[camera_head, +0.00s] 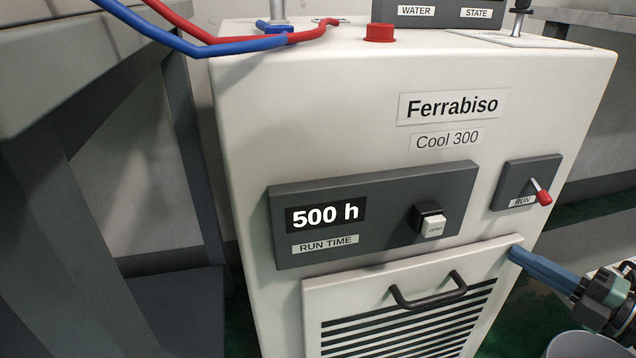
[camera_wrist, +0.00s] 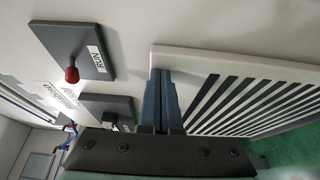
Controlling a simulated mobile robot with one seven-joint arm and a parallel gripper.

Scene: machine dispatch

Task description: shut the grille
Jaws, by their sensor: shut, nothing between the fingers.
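The grille (camera_head: 400,312) is a white panel with dark slots and a black bar handle (camera_head: 428,290), low on the front of the white Ferrabiso machine (camera_head: 330,130). Its lower part is cut off in the head view. It lies close to the machine's front; I cannot tell whether it is fully shut. My gripper (camera_head: 516,252) is shut and empty, its blue fingertips at the grille's upper right corner. In the wrist view, my fingers (camera_wrist: 160,78) lie along the edge of the grille (camera_wrist: 225,62); I cannot tell whether they touch it.
A run-time panel (camera_head: 375,215) reading 500 h sits above the grille. A red-tipped RUN switch (camera_head: 541,192) is above my gripper. Red and blue hoses (camera_head: 230,40) cross the machine's top left. A grey table (camera_head: 60,60) stands close on the left. Part of a grey round thing (camera_head: 590,345) shows at lower right.

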